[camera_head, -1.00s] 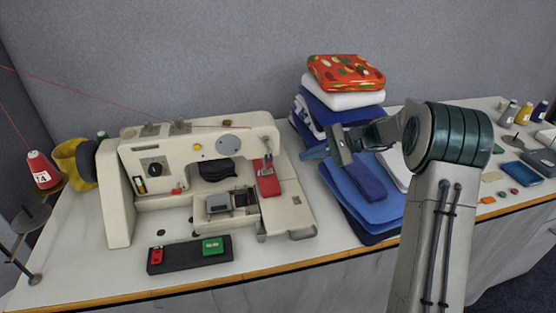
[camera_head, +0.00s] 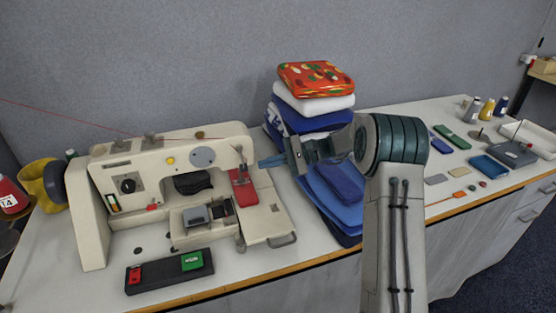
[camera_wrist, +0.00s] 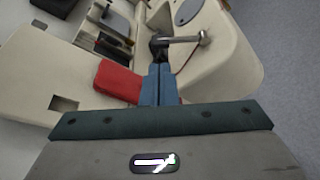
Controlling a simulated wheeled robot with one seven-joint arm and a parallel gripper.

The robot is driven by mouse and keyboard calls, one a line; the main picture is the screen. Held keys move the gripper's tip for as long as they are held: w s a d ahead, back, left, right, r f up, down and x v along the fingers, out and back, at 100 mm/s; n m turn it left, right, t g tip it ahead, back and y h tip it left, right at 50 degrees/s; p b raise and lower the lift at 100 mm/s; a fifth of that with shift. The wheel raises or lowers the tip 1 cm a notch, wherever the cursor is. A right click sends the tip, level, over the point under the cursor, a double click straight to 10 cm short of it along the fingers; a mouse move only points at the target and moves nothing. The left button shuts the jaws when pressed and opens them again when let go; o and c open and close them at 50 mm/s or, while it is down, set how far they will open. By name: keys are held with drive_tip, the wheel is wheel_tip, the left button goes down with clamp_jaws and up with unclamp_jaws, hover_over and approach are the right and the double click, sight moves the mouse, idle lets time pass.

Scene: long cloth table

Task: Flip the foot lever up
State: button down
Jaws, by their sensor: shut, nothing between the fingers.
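The cream sewing machine (camera_head: 120,175) stands on the left of the table. In the wrist view a metal lever (camera_wrist: 185,40) with a rounded end sticks out from a dark hub on the machine's head; I take it for the foot lever. It lies roughly level across the picture, just beyond my fingertips. In the head view this lever (camera_head: 240,150) is small and its position is hard to read. My gripper (camera_head: 262,163) is shut and empty at the machine's right end, pointing left. In the wrist view the fingertips (camera_wrist: 160,68) are close below the hub; I cannot tell whether they touch.
Red fabric (camera_head: 243,187) lies under the machine's head. A stack of folded blue cloths (camera_head: 335,205) stands right behind my gripper, with a patterned orange piece (camera_head: 316,78) on top. A dark pedal block (camera_head: 165,273) lies in front. Small items and spools (camera_head: 487,108) lie far right.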

sight(242, 159)
drive_tip(key=x, duration=0.5)
drive_tip(key=shift+d, duration=0.1)
drive_tip(key=shift+s+r+p, duration=0.1)
drive_tip(key=shift+r+p, duration=0.05)
drive_tip(key=shift+p, duration=0.5)
